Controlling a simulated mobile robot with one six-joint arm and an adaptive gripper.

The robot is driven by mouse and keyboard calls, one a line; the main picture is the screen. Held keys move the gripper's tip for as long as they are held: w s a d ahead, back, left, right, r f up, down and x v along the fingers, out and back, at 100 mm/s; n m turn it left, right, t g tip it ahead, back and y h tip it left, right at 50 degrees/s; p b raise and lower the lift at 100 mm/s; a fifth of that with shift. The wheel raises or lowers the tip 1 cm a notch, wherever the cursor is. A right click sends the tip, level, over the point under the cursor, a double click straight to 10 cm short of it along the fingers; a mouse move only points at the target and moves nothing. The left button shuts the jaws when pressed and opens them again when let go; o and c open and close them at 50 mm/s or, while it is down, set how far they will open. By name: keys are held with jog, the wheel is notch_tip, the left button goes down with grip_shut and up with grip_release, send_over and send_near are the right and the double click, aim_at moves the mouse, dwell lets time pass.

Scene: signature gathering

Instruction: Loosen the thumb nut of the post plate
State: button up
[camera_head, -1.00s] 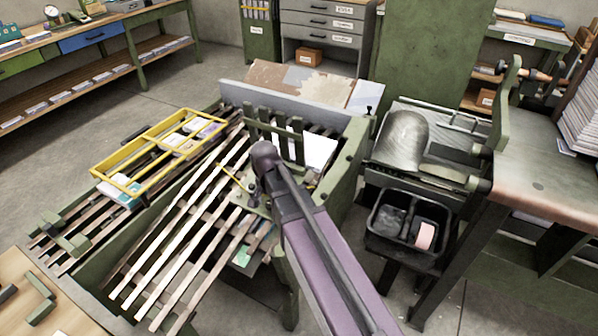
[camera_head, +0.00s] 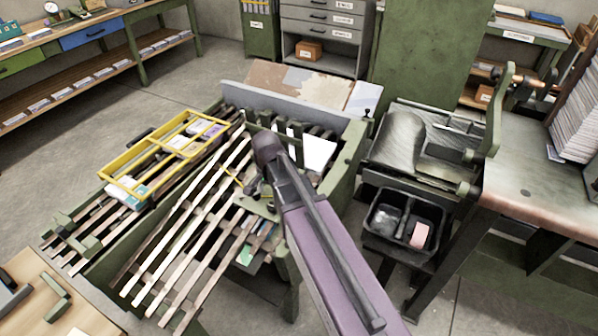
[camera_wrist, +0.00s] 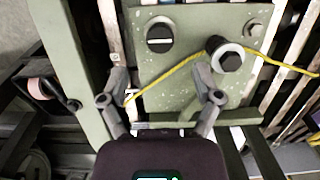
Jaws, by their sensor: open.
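In the wrist view the green post plate (camera_wrist: 180,82) fills the middle, with worn paint. A dark round knob with a pale ring (camera_wrist: 229,58), which looks like the thumb nut, stands at its right side. A slotted dark screw head (camera_wrist: 159,37) is at its upper left, and a hex bolt (camera_wrist: 254,28) at its upper right. My gripper (camera_wrist: 160,74) is open and empty over the plate; its right finger is left of and below the knob, apart from it in the picture. In the head view the plate (camera_head: 258,207) is partly hidden by my arm.
A yellow cord (camera_wrist: 175,72) crosses the plate beside the knob. Pale slats (camera_head: 180,235) lie left of the plate, with a yellow frame (camera_head: 130,182) beyond. A black two-part bin (camera_head: 390,240) hangs at the right. Floor is clear at the upper left.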

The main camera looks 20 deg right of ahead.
aim_at(272, 205)
jog(key=shift+r+p, duration=3.75)
jog(key=shift+r, duration=0.35)
jog(key=s+d+r+n+p, duration=0.5)
jog(key=s+d+n, duration=0.1)
jog(key=s+n, duration=0.3)
jog(key=shift+s, duration=0.2)
jog(key=shift+d, duration=0.1)
